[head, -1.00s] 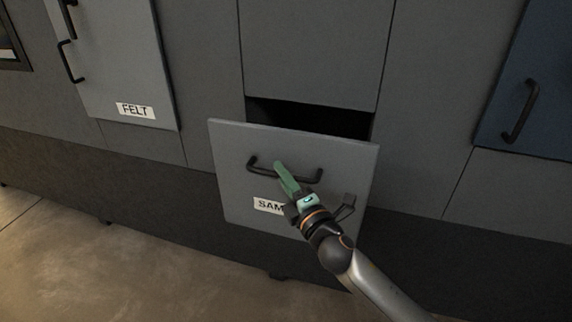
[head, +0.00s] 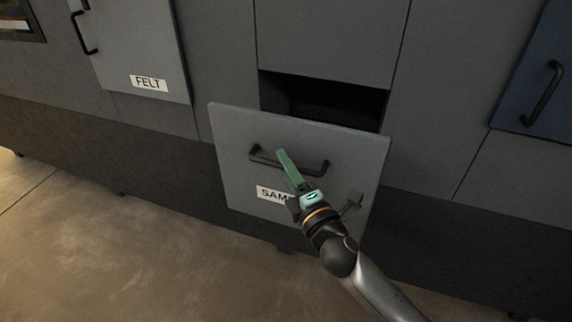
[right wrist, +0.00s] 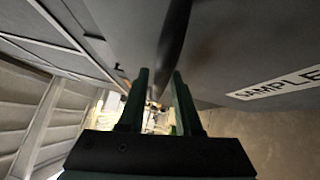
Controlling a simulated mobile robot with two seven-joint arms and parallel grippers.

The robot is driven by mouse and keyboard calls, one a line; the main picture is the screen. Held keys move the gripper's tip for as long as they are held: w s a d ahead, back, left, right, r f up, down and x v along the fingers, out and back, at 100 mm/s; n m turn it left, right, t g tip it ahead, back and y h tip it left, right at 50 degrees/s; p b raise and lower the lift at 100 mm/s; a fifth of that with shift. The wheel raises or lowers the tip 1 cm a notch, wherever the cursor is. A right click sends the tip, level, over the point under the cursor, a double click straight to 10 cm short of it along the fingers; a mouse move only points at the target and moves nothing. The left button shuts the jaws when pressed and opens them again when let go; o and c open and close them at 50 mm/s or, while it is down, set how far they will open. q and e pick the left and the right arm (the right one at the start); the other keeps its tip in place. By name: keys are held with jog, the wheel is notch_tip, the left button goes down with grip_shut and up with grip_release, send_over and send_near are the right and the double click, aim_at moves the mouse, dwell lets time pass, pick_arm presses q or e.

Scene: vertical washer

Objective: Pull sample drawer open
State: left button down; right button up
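The sample drawer (head: 235,135) is a grey front with a partly covered label beginning "SAM". It stands out from the cabinet, with a dark gap behind its top edge. Its black bar handle (head: 318,170) runs across the front. My right gripper (head: 283,155) is at the middle of the handle, its green fingers reaching up from below right. In the right wrist view the dark handle (right wrist: 175,40) runs between the two fingers (right wrist: 160,75), which look shut on it. The "SAMPLE" label (right wrist: 285,85) shows at right there. My left gripper is not in view.
A grey panel marked "FELT" (head: 148,83) with a black handle is at upper left. A blue panel (head: 525,90) with its own handle is at the right. Clear brown floor (head: 130,250) lies in front of the cabinet.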

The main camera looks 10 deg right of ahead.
jog(key=shift+o, duration=0.9)
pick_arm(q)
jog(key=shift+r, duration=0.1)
pick_arm(e)
jog(key=shift+s, duration=0.1)
pick_arm(q)
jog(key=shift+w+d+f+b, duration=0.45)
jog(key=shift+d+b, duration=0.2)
jog(key=shift+b, duration=0.45)
pick_arm(e)
jog(key=v, duration=1.2)
jog(key=shift+s, duration=0.15)
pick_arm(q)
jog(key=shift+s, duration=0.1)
